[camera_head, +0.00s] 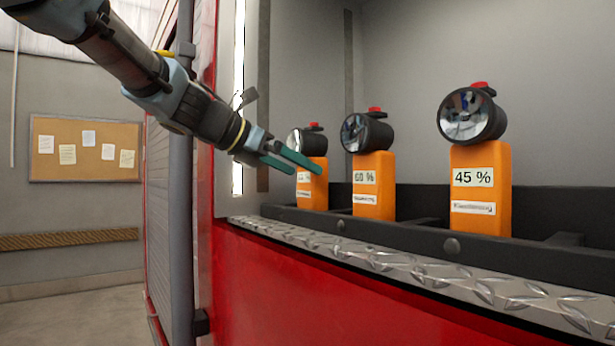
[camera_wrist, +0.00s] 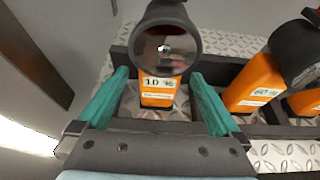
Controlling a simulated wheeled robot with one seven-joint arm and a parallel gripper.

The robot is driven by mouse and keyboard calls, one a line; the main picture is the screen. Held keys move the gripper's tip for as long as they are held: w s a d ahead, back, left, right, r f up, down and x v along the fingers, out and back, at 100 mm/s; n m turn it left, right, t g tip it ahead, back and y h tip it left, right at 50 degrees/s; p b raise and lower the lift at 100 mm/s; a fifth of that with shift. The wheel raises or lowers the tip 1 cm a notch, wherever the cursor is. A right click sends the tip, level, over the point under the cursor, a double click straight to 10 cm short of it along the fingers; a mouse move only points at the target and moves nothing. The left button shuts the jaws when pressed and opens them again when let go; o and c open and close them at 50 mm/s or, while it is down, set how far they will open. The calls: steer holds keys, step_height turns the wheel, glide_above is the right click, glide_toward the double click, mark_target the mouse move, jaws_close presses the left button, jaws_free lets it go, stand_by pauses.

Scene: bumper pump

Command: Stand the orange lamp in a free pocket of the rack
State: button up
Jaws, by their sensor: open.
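Three orange lamps with black round heads stand upright in a row in the dark rack (camera_head: 397,231). The left lamp (camera_head: 312,189) is partly covered by my gripper; its label seems to read 10 % in the wrist view (camera_wrist: 158,92). The middle lamp (camera_head: 374,185) reads 60 % and also shows in the wrist view (camera_wrist: 254,84). The right lamp (camera_head: 481,188) reads 45 %. My gripper (camera_head: 306,171) is open, its green fingers (camera_wrist: 160,76) on either side of the left lamp in the wrist view. Contact cannot be told. The rack beyond the right lamp looks empty where visible.
A tread-plate ledge (camera_head: 390,266) runs along the front of the rack above a red panel (camera_head: 330,300). A grey compartment wall (camera_head: 430,60) stands behind. A grey upright (camera_head: 180,210) is at the left, with a cork board (camera_head: 86,150) far back.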

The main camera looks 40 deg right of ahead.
steer(key=v, duration=0.8)
steer(key=shift+b, duration=0.45)
steer(key=shift+a, duration=0.1)
